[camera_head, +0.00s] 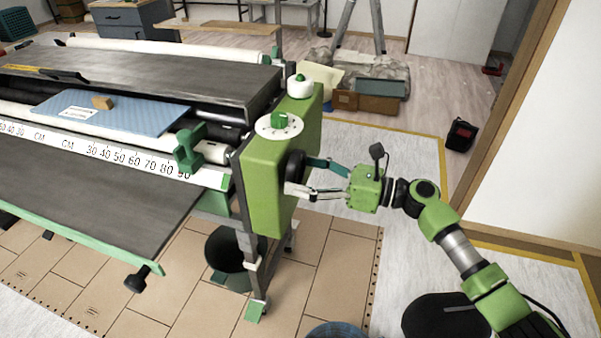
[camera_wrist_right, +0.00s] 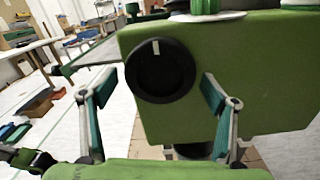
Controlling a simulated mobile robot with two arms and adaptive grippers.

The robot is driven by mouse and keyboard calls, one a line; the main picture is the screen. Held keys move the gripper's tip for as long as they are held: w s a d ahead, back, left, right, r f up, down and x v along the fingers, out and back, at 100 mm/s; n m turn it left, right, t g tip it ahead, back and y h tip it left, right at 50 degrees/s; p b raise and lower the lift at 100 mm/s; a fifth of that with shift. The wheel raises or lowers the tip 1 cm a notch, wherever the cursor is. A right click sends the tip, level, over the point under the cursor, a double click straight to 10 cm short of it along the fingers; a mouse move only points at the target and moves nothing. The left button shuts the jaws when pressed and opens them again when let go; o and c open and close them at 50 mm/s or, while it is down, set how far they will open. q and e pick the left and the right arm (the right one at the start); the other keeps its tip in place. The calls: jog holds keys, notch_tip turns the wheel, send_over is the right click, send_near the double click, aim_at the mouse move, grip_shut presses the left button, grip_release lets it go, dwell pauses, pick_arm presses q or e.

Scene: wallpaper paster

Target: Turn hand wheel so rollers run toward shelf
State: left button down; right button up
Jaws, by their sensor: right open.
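The black round hand wheel (camera_head: 294,165) is on the green end housing (camera_head: 262,185) of the pasting machine. In the right wrist view the hand wheel (camera_wrist_right: 162,72) faces me, with a short white mark at its top. My right gripper (camera_head: 300,175) is open in front of the housing, one finger to each side of the wheel in the wrist view. I cannot tell whether the fingers touch it. A dark roller (camera_head: 222,130) and a pale roller (camera_head: 208,152) lie partly hidden inside the machine. A grey shelf (camera_head: 95,205) extends at its front. My left gripper is out of view.
A white dial with a green pointer (camera_head: 279,125) tops the housing, beside a white knob (camera_head: 300,88). A blue sheet with a wooden block (camera_head: 103,102) lies on the machine. A dark bin (camera_head: 228,252) stands below. The floor right of the housing (camera_head: 400,155) is mostly clear.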

jog(key=shift+w+a, duration=0.1)
jog(key=shift+a, duration=0.25)
jog(key=c, duration=1.1)
